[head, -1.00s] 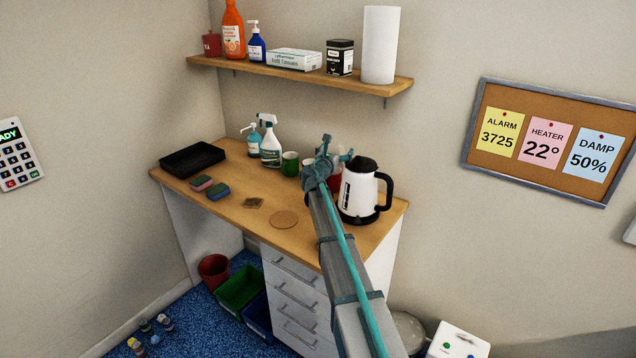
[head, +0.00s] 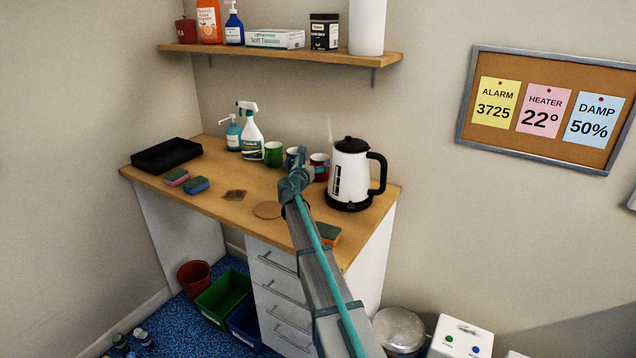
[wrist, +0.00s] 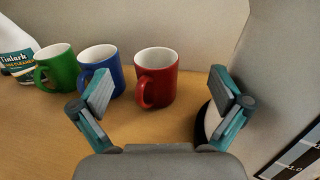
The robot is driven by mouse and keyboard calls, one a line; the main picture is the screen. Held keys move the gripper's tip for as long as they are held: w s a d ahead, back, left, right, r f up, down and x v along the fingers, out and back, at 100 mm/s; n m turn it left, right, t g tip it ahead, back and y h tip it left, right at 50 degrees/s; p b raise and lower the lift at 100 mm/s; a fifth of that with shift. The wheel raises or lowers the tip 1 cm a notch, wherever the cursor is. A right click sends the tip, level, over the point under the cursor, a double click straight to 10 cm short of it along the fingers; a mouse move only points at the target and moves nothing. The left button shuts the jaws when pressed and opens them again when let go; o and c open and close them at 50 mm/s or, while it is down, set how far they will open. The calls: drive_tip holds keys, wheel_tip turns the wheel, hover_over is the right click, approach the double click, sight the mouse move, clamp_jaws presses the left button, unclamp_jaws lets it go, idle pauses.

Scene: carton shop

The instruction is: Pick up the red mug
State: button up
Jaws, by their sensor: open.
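The red mug (wrist: 157,78) stands upright on the wooden desk in the wrist view, its handle toward me and slightly left. It also shows in the head view (head: 320,166), just left of the white kettle and partly hidden by my arm. My gripper (wrist: 165,92) is open and empty, its two fingers spread apart. The mug lies beyond the fingertips, between them in the picture and apart from both. In the head view my gripper (head: 297,170) is over the desk, in front of the mugs.
A blue mug (wrist: 101,70) stands close left of the red one, near the left finger, with a green mug (wrist: 57,68) further left. The white kettle (head: 350,172) stands close on the right. A spray bottle (head: 250,135) and wall are behind. The desk's front left (head: 225,212) has free room.

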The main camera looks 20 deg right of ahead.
sight(318, 162)
wheel_tip(318, 162, down, 4)
drive_tip(key=b, duration=0.2)
drive_tip(key=shift+w+b, duration=0.15)
drive_tip(key=shift+b, duration=0.15)
drive_tip(key=p+x, duration=0.1)
drive_tip(key=x, duration=0.4)
drive_tip(key=shift+w, duration=0.2)
drive_tip(key=p+x, duration=0.1)
drive_tip(key=x, duration=0.3)
drive_tip(key=shift+w+r, duration=0.15)
drive_tip(key=shift+w, duration=0.15)
drive_tip(key=shift+w+d, duration=0.3)
drive_tip(key=shift+d, duration=0.05)
drive_tip(key=c, duration=1.5)
drive_tip(key=shift+c, duration=1)
